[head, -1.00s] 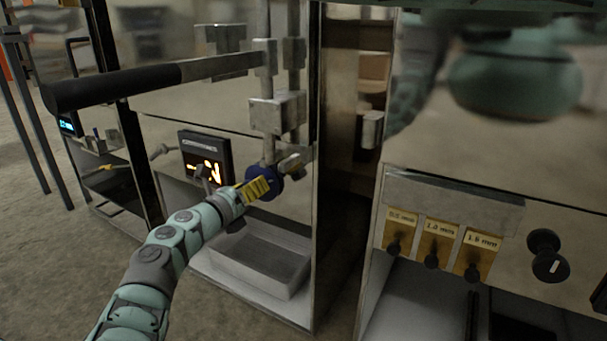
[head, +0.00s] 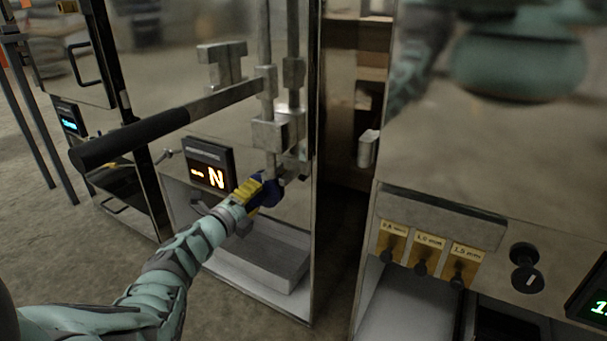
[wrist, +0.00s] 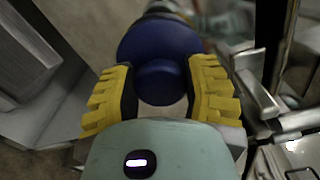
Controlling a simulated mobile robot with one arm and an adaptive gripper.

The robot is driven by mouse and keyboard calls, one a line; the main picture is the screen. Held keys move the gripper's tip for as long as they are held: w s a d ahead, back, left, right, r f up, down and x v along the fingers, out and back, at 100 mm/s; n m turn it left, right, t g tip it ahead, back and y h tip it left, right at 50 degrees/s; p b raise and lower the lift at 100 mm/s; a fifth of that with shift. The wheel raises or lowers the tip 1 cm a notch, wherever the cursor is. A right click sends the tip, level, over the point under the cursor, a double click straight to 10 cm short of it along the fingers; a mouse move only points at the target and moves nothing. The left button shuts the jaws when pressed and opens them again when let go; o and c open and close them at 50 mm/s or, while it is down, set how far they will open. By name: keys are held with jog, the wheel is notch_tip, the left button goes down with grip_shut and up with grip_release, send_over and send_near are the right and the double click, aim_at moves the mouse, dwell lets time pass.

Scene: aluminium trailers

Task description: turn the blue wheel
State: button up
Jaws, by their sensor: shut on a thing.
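The blue wheel (head: 270,192) sits on the front of the middle metal trailer, beneath the steel bracket and rods. In the wrist view the wheel (wrist: 158,50) is a dark blue disc with a round hub between the yellow fingers. My gripper (head: 254,190) is shut on the wheel, one finger on each side of it. It also shows in the wrist view (wrist: 160,88). The fingers hide part of the wheel's sides.
A long lever with a black grip (head: 130,138) reaches out above my arm. A lit display (head: 209,165) is left of the wheel, and a grey tray (head: 262,255) lies below. Tagged black knobs (head: 421,266) and a round black knob (head: 527,268) are on the right trailer.

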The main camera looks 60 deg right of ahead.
jog(key=shift+n, duration=0.5)
jog(key=o, duration=1.2)
jog(key=a, duration=1.2)
jog(key=shift+s, duration=0.45)
